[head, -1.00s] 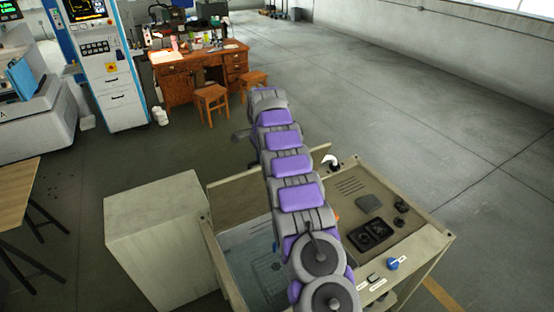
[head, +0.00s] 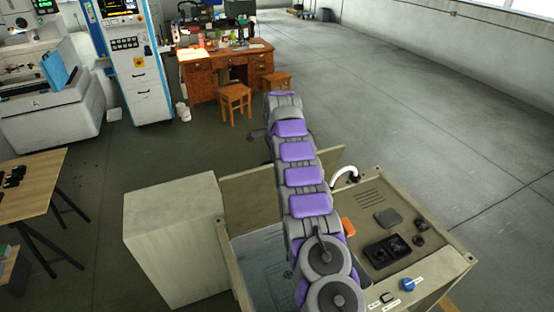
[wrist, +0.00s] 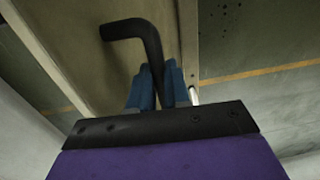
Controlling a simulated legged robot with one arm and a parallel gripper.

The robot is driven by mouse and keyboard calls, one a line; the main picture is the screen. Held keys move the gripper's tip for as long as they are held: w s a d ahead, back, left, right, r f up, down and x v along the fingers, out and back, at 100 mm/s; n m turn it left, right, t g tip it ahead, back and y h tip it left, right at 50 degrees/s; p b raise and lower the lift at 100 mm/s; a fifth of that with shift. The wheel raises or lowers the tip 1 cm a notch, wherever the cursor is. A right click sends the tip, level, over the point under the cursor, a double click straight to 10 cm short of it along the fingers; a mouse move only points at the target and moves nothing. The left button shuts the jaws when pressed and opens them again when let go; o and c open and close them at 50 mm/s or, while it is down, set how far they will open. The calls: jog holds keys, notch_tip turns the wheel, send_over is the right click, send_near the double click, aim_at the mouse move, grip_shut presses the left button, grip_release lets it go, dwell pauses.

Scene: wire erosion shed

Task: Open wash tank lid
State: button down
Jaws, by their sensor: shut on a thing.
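The wash tank (head: 236,278) is the beige machine at the lower middle of the head view. Its open basin shows pale blue-grey inside at the left. The lid (head: 243,196) is a beige panel standing raised along the basin's far side, partly hidden behind my arm. In the wrist view, a black bent handle (wrist: 135,29) stands out from the beige panel (wrist: 75,45). My gripper (wrist: 157,82) has its blue fingers shut around the straight part of this handle. In the head view my arm hides the fingers and the handle.
A beige cabinet (head: 172,245) stands left of the tank. The tank's right deck carries a white hose (head: 343,174), black tray (head: 388,250) and blue knob (head: 408,284). A wooden desk (head: 203,80) and stools (head: 235,100) stand beyond. The floor at right is clear.

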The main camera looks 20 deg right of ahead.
jog(key=shift+a+f, duration=0.2)
jog(key=shift+f, duration=0.05)
jog(key=c, duration=1.4)
grip_release()
jog(key=o, duration=0.3)
jog(key=shift+w, duration=0.3)
jog(key=shift+s+r, duration=0.25)
jog(key=shift+w+d+r, duration=0.1)
jog(key=shift+w+r, duration=0.05)
